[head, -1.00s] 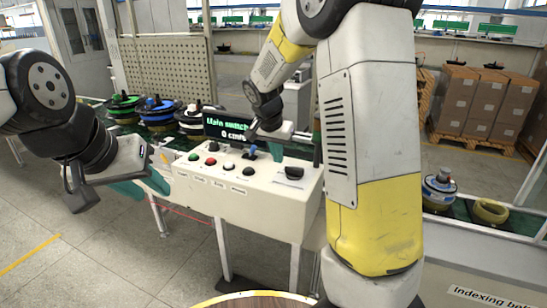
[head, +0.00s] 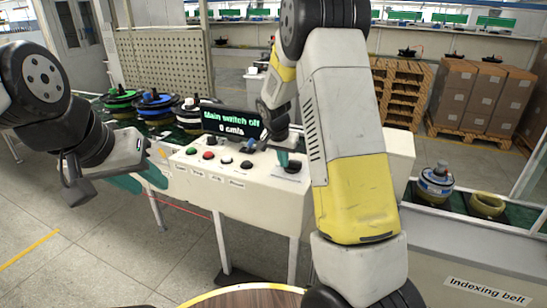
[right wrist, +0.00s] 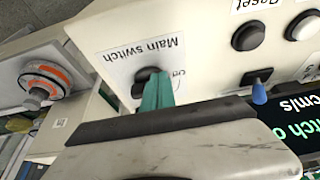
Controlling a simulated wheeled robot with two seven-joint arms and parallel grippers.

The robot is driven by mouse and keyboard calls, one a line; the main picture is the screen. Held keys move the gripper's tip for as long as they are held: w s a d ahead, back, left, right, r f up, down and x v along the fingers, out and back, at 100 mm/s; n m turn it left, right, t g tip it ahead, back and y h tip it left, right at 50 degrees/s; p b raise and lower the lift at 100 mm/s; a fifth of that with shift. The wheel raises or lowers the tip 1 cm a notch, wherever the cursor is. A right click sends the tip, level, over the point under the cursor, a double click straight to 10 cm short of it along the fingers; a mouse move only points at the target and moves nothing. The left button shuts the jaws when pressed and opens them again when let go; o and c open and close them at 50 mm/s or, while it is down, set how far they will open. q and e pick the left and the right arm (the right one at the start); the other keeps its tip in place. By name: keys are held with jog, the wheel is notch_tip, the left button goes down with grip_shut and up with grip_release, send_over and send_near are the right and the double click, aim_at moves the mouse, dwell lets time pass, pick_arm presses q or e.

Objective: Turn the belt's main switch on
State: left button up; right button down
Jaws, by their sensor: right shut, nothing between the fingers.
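The control box (head: 235,200) is cream, with a row of buttons, a blue-tipped lever (head: 251,143) and the black main switch knob (head: 293,168) at its right end. The display (head: 231,123) reads "Main switch off" and 0 cm/s. In the right wrist view the main switch knob (right wrist: 146,76) sits on a white label reading "Main switch". My right gripper (head: 284,158) is shut and empty, its teal fingertips (right wrist: 157,95) at the knob and partly covering it; contact cannot be told. My left gripper (head: 150,180) is at the box's left end; its jaw opening is unclear.
Hub motors (head: 155,103) stand on the belt behind the box at left. Another motor (head: 436,182) and a yellowish ring (head: 487,204) are on the belt at right. A round wooden top (head: 245,299) is at the bottom edge. Cartons (head: 470,95) stand behind.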

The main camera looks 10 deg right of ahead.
jog(key=shift+w+a+m, duration=0.1)
jog(key=shift+w+m, duration=0.15)
jog(key=shift+m, duration=0.45)
jog(key=shift+w+a+m+g+h, duration=0.1)
jog(key=shift+w+m+g+h, duration=0.35)
jog(key=shift+m, duration=0.65)
jog(key=m, duration=0.1)
jog(key=w+m+g, duration=0.1)
jog(key=m, duration=0.1)
jog(key=m+g+h, duration=0.1)
jog(key=m, duration=0.1)
jog(key=shift+w, duration=0.35)
jog(key=m, duration=0.2)
jog(key=w+d+m+g, duration=0.1)
jog(key=m, duration=0.1)
jog(key=m+g, duration=0.1)
jog(key=m, duration=0.1)
jog(key=shift+w+d+m, duration=0.25)
jog(key=shift+w+m, duration=0.05)
jog(key=shift+w+d+m+g+y, duration=0.15)
jog(key=shift+m+g, duration=0.1)
jog(key=shift+m, duration=0.25)
jog(key=shift+d+m+g+y, duration=0.1)
jog(key=shift+d+m+g, duration=0.1)
jog(key=shift+m, duration=0.3)
jog(key=shift+w+d, duration=0.1)
